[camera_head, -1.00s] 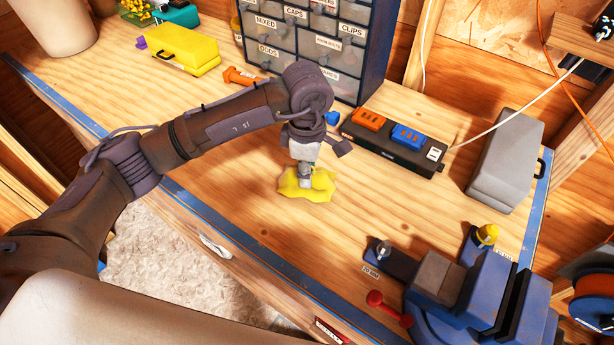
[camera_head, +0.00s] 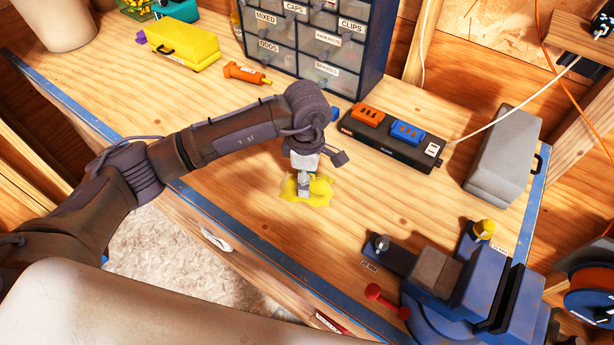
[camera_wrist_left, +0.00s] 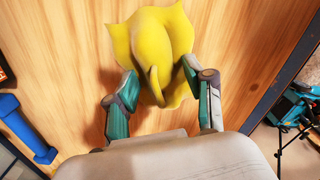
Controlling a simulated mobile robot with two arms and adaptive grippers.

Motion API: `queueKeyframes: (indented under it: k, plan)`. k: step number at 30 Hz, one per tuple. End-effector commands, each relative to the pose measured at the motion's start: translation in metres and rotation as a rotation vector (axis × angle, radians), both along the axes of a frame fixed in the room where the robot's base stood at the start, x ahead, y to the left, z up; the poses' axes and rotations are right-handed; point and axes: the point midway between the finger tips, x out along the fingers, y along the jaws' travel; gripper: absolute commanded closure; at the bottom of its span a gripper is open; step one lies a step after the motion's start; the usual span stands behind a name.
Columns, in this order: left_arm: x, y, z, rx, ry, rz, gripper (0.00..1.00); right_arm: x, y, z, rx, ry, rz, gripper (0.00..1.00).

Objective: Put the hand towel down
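The yellow hand towel (camera_head: 320,193) lies spread on the wooden workbench (camera_head: 250,200), near the middle of its front half. My left gripper (camera_head: 304,188) points down right over it and hides part of it. In the left wrist view the towel (camera_wrist_left: 152,38) has a raised fold between the two fingers. The left gripper (camera_wrist_left: 158,80) is open there, its fingertips apart on either side of the fold. Whether a fingertip touches the cloth is hard to tell. My right gripper is not in view.
A black charger strip with orange and blue blocks (camera_head: 392,138) lies behind the towel, below the drawer cabinet (camera_head: 316,45). A grey case (camera_head: 505,158) stands at right. A blue vise (camera_head: 470,290) is at front right. Bench left of the towel is mostly clear.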

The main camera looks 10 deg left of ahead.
Motion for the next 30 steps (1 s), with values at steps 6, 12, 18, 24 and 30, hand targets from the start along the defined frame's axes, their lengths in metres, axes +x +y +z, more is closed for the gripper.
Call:
queueKeyframes:
  k: [6, 12, 18, 24, 30]
  plan:
    - [0.000, 0.000, 0.004, 0.000, 0.000, 0.000, 0.47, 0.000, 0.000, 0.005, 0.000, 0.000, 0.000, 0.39]
    - [0.002, 0.000, 0.030, -0.001, -0.007, -0.002, 0.47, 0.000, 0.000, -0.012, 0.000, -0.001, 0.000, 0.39]
    - [0.001, 0.000, 0.075, 0.000, -0.006, -0.002, 0.47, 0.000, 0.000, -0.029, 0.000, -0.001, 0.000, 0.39]
    - [0.001, 0.000, 0.109, 0.000, -0.003, -0.001, 0.47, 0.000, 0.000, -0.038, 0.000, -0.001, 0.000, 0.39]
    - [0.000, 0.000, 0.122, 0.001, 0.000, 0.000, 0.47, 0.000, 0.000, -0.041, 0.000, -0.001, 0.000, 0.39]
